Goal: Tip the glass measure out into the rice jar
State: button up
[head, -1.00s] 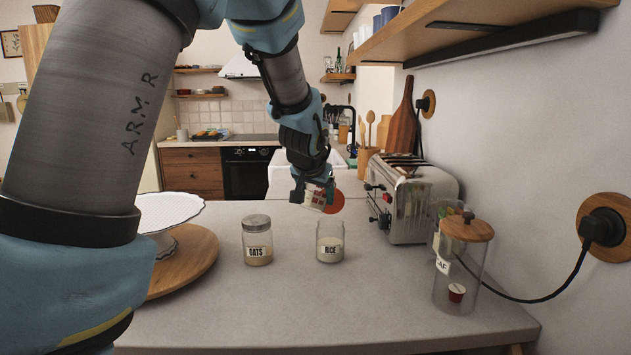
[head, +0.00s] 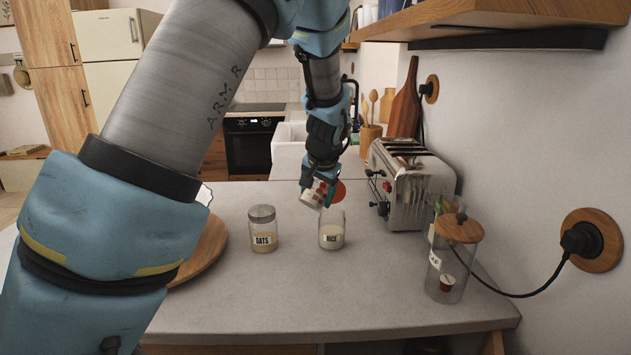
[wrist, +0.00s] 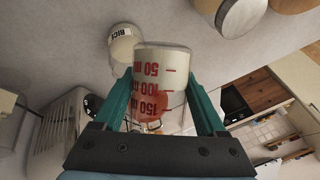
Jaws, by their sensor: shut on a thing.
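My gripper (head: 318,186) is shut on the glass measure (head: 314,196), which has red markings and is held tilted just above and left of the rice jar's mouth. In the wrist view the measure (wrist: 160,72) sits between the fingers, with white contents behind the 50 and 100 marks. The rice jar (head: 332,234) stands upright on the counter, lidless and partly filled with white. It also shows in the wrist view (wrist: 123,44), beyond the measure. I cannot tell whether anything is pouring.
The lidded oats jar (head: 263,232) stands left of the rice jar. A chrome toaster (head: 418,190) stands to the right, with a wooden-lidded glass canister (head: 447,268) nearer. A round wooden board (head: 205,252) lies at left. The front counter (head: 320,300) is clear.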

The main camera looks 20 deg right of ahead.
jog(key=shift+r+g+y+p, duration=0.1)
jog(key=shift+g+y+p, duration=0.25)
jog(key=shift+p, duration=0.4)
jog(key=shift+f+y, duration=0.25)
jog(key=shift+f, duration=0.1)
jog(key=shift+f+m+g+y, duration=0.3)
jog(key=shift+f+g+y, duration=0.15)
jog(key=shift+y, duration=0.25)
jog(key=shift+f+g+y, duration=0.3)
jog(key=shift+g+y, duration=0.1)
jog(key=shift+y, duration=0.5)
jog(key=shift+b, duration=0.4)
